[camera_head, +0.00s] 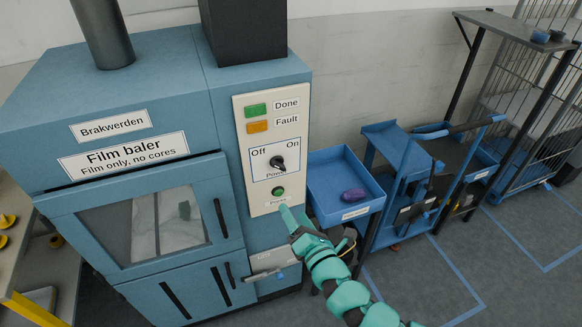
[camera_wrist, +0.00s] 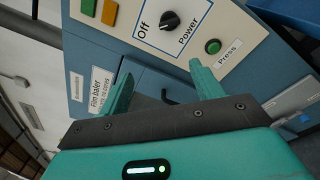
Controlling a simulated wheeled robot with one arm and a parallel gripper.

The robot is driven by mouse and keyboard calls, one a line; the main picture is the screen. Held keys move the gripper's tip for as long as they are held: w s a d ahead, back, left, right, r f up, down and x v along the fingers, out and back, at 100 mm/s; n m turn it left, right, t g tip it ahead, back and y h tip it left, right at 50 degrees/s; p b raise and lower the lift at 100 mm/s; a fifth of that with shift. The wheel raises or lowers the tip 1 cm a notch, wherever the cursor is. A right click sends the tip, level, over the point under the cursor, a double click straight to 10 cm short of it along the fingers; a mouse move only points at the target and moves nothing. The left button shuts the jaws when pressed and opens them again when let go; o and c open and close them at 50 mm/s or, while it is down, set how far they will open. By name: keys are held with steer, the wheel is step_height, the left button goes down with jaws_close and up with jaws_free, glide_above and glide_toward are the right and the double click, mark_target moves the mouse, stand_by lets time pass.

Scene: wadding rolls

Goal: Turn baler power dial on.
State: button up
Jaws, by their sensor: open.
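The blue film baler (camera_head: 120,180) stands at the left of the head view. Its white control panel (camera_head: 288,118) carries a black power dial (camera_head: 278,163) between the words Off and On, with a green press button (camera_head: 278,191) below. In the wrist view the dial (camera_wrist: 170,20) and the green button (camera_wrist: 213,46) lie beyond the fingertips. My teal gripper (camera_head: 290,218) is just below the panel in the head view. In the wrist view my gripper (camera_wrist: 160,80) has its two fingers spread apart, with nothing between them.
A blue tray (camera_head: 335,185) with a purple item (camera_head: 354,195) stands right of the baler. A blue cart (camera_head: 410,180) and a wire cage (camera_head: 535,100) stand further right. A bench (camera_head: 20,250) is at the left edge. Floor is clear at the lower right.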

steer(key=d+h, duration=0.2)
steer(key=p, duration=0.3)
glide_toward(280, 169)
steer(key=x, duration=0.8)
steer(key=shift+w+a+r, duration=0.1)
steer(key=shift+w+r, duration=0.05)
steer(key=shift+w, duration=0.25)
steer(key=shift+w+a, duration=0.15)
steer(key=shift+w, duration=0.1)
steer(key=shift+c, duration=0.4)
steer(key=c, duration=0.9)
